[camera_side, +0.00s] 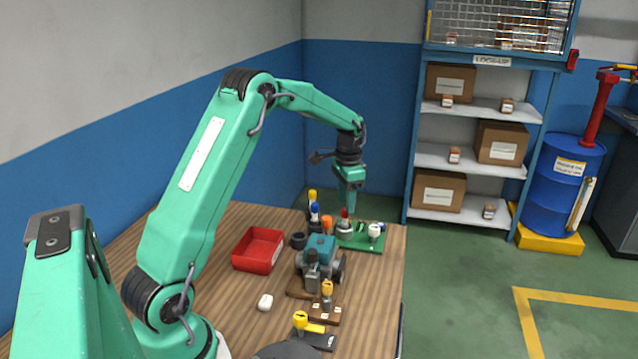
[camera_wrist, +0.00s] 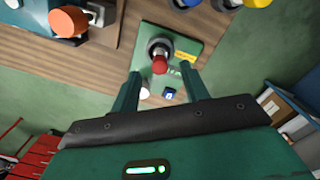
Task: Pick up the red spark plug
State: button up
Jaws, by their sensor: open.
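The red spark plug (camera_wrist: 160,64) stands in a grey round holder (camera_wrist: 158,48) on a green plate (camera_wrist: 192,47). In the side view its red top (camera_side: 344,212) shows just under my gripper (camera_side: 350,207). My gripper is open and empty, pointing down above the plate. In the wrist view the two fingertips of my gripper (camera_wrist: 160,74) lie left and right of the red top. I cannot tell how much height is left between the tips and the plug.
A white knob (camera_side: 374,231) stands on the green plate (camera_side: 366,244), to the right. An orange-topped item (camera_side: 327,222) and yellow and blue tops (camera_side: 313,196) stand close by on the left. A red tray (camera_side: 258,250) and a teal engine model (camera_side: 320,250) sit nearer the camera.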

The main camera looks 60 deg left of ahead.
aim_at(345, 216)
jog(key=shift+f, duration=2.45)
grip_shut()
